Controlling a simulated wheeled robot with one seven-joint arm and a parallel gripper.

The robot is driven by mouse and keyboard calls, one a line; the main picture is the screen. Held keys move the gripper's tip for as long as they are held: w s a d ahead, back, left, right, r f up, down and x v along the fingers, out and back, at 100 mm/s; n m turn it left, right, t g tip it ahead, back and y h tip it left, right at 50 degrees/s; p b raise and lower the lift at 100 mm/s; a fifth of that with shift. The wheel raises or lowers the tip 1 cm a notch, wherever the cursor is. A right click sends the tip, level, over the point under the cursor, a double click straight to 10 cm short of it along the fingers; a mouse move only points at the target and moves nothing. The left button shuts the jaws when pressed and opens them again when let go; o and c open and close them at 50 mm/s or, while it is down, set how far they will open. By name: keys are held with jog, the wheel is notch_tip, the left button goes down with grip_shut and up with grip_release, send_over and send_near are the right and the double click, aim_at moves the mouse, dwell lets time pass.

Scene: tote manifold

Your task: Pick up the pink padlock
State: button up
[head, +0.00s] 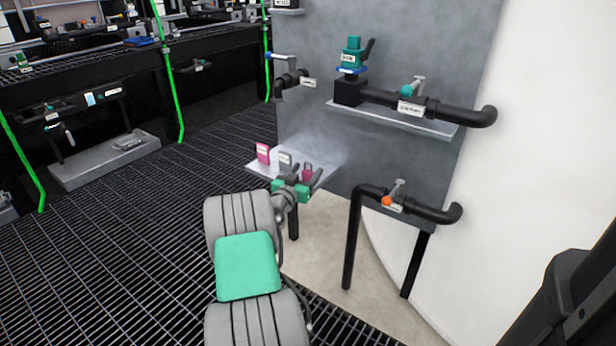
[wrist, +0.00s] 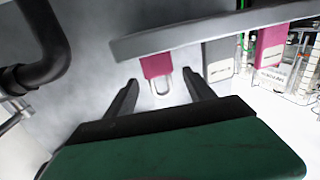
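The pink padlock (head: 307,170) stands at the right part of the small grey shelf (head: 258,167), partly hidden by my gripper in the head view. In the wrist view the pink padlock (wrist: 157,66) shows with its pale U-shaped shackle pointing down the picture, since that view looks inverted. My gripper (head: 305,177) is open at the shelf's front edge. In the wrist view my gripper (wrist: 162,92) has its two fingers apart, with the shackle seen between and just beyond their tips. I see no contact with the padlock.
A grey labelled padlock-like item (head: 285,160) and a larger pink labelled item (head: 263,153) share the shelf to the left. A black pipe with an orange-marked valve (head: 388,201) stands close on the right. A grey panel (head: 320,120) rises behind the shelf.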

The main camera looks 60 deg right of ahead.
grip_shut()
dwell(0.5)
